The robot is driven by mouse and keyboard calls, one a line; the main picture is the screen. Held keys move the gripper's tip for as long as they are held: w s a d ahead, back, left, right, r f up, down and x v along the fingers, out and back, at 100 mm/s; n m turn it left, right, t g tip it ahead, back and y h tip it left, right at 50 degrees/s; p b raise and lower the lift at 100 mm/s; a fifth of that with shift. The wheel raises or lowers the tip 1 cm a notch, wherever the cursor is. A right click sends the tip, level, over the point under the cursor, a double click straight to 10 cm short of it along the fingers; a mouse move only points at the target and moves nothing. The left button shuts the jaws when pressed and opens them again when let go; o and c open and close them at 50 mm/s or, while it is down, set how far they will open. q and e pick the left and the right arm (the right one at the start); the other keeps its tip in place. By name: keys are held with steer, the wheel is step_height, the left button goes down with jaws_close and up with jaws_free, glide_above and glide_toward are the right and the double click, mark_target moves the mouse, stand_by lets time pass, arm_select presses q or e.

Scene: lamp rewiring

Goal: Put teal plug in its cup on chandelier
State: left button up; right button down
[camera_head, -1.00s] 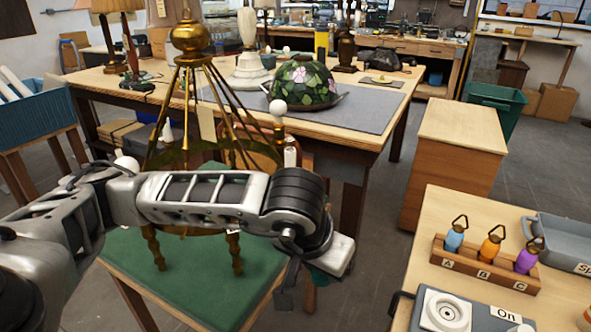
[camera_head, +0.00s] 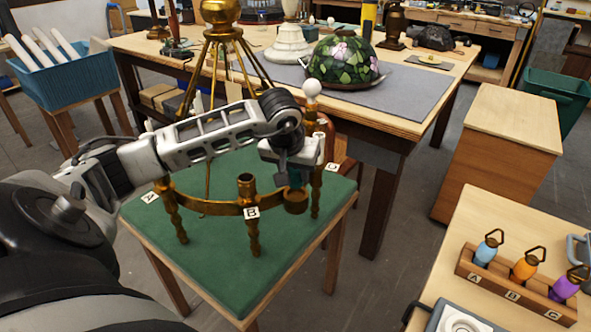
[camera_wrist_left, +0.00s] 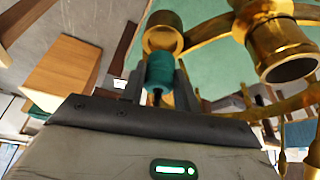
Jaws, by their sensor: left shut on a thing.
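My left gripper (camera_head: 295,167) points down over the right side of the brass chandelier (camera_head: 200,203) and is shut on the teal plug (camera_head: 296,180). In the left wrist view the teal plug (camera_wrist_left: 160,72) sits between the fingers, its far end at a brass cup (camera_wrist_left: 163,37). In the head view that brass cup (camera_head: 296,203) is directly below the plug; I cannot tell whether the plug touches it or is partly inside. Another brass cup (camera_head: 246,183), above label B, is open and empty-looking. My right gripper is not in view.
The chandelier stands on a green-topped table (camera_head: 225,280). A wooden rack (camera_head: 500,283) at the right holds blue, orange and purple pieces. A stained-glass shade (camera_head: 345,60) lies on the workbench behind. A white bulb (camera_head: 312,87) rises close to my gripper.

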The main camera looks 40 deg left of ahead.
mark_target(294, 182)
arm_select(q)
steer(key=shift+f+b, duration=1.3)
steer(key=shift+f, duration=0.45)
steer(key=shift+d, duration=0.1)
steer(key=shift+f+b, duration=0.15)
steer(key=shift+b, duration=0.15)
steer(key=o, duration=1)
steer(key=shift+o, duration=0.2)
steer(key=v, duration=1.6)
